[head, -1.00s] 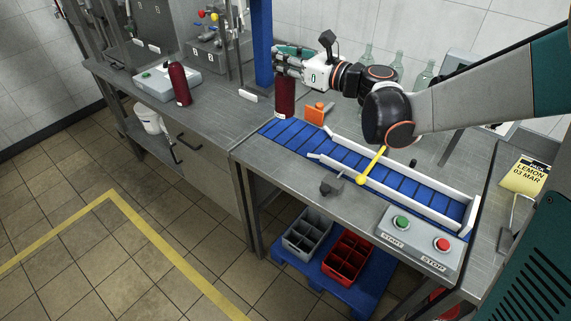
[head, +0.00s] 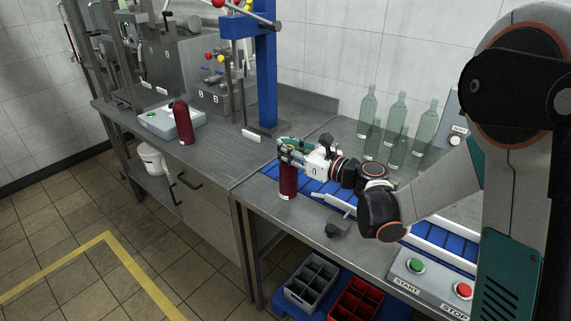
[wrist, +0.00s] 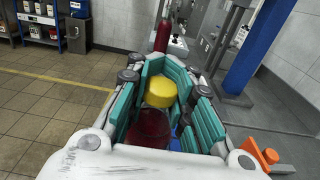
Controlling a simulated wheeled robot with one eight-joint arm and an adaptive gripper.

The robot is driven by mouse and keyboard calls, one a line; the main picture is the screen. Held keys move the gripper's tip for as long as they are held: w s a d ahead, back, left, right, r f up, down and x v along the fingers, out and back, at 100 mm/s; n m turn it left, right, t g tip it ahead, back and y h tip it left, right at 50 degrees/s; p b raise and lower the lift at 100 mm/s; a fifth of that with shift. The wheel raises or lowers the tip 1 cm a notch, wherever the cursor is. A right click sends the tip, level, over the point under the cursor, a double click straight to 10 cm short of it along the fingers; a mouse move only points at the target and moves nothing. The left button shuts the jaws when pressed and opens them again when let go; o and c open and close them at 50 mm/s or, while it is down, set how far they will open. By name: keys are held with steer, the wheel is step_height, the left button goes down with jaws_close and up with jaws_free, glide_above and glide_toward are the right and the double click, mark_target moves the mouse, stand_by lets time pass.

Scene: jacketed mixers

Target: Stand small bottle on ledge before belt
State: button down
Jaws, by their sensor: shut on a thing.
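My gripper (head: 290,153) is shut around the upper part of a dark red bottle (head: 288,182), held upright. In the wrist view its yellow cap (wrist: 159,91) shows between the teal fingers, with the red body (wrist: 150,128) below. The bottle is by the left end of the blue belt (head: 313,187), over the bare metal strip (head: 258,190) in front. Whether its base touches the metal is not clear. A second dark red bottle (head: 183,123) stands on the left bench, and it also shows in the wrist view (wrist: 162,36).
Several clear glass bottles (head: 397,120) stand behind the belt. An orange block (wrist: 264,157) is beside the gripper in the wrist view. A dark knob (head: 338,229) sits at the bench's front edge. A start-stop box (head: 430,275) is at right.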

steer(key=shift+f+b, duration=0.8)
steer(key=shift+f, duration=1.25)
steer(key=c, duration=1.4)
jaws_free()
steer(key=shift+s+d, duration=0.1)
steer(key=shift+d, duration=0.05)
steer(key=s+d+r+n+g+h+p, duration=0.1)
steer(key=s+d+n+h, duration=0.3)
steer(key=s+d+n, duration=0.2)
steer(key=s+d+r+n+g+h+p, duration=0.1)
steer(key=s+d+n+h, duration=0.4)
steer(key=s+n, duration=0.6)
steer(key=s+d+r+n+g+h, duration=0.1)
steer(key=s+d+n+h, duration=0.3)
steer(key=s+d+n, duration=0.4)
steer(key=shift+s+d+r+n+g+h+p, duration=0.1)
steer(key=shift+s+d+h+p, duration=0.1)
steer(key=shift+s, duration=0.85)
steer(key=shift+s+d+r+n+g+h+p, duration=0.1)
steer(key=shift+s+d, duration=0.05)
steer(key=shift+s, duration=0.9)
steer(key=shift+s+d+r+n+g+h+p, duration=0.1)
steer(key=shift+s+d, duration=0.1)
steer(key=shift+s, duration=0.85)
